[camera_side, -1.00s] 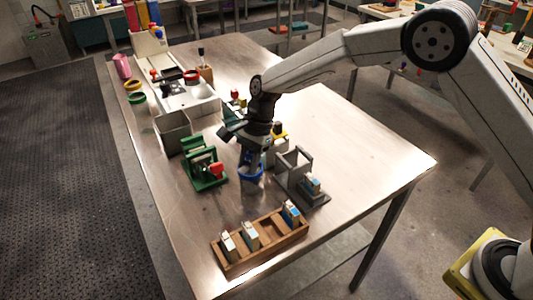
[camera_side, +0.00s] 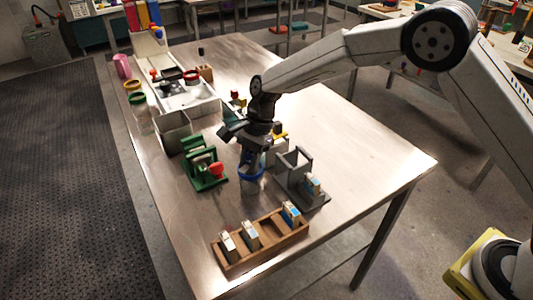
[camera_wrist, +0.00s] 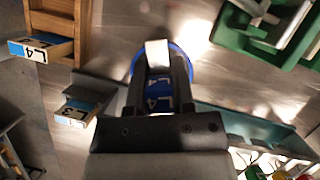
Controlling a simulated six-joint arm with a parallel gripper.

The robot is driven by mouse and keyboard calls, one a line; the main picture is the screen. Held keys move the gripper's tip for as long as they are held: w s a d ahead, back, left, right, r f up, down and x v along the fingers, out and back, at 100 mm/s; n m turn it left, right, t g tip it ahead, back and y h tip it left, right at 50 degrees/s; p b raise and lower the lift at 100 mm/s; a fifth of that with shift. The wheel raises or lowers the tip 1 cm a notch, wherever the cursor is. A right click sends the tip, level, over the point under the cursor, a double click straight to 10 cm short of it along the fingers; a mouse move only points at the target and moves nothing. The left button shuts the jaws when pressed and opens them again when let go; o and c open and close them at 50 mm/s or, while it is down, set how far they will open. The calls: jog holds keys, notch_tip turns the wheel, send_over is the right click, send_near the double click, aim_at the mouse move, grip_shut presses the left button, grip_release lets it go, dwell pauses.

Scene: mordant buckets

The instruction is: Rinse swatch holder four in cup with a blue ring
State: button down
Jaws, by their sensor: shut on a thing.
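My gripper (camera_side: 250,160) is shut on a swatch holder (camera_wrist: 157,91) with a white end and a blue label that seems to show a 4. In the side view the fingers point down over the cup with a blue ring (camera_side: 252,182). The blue ring (camera_wrist: 187,62) shows around the holder and fingers in the wrist view. The holder's lower end appears to be inside the cup, but how deep it reaches is hidden by the gripper and rim.
A wooden rack (camera_side: 265,257) with several holders and a gap stands in front. A grey rack (camera_side: 293,172) with one holder is close on the right. A green stand (camera_side: 205,182) with a red knob is on the left. A grey bin (camera_side: 172,134) stands behind.

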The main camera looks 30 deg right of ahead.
jog(key=shift+s, duration=0.1)
dwell(5.0)
jog(key=shift+f, duration=0.35)
jog(key=shift+r, duration=0.1)
dwell(0.5)
jog(key=shift+r, duration=0.15)
jog(key=shift+r, duration=3.3)
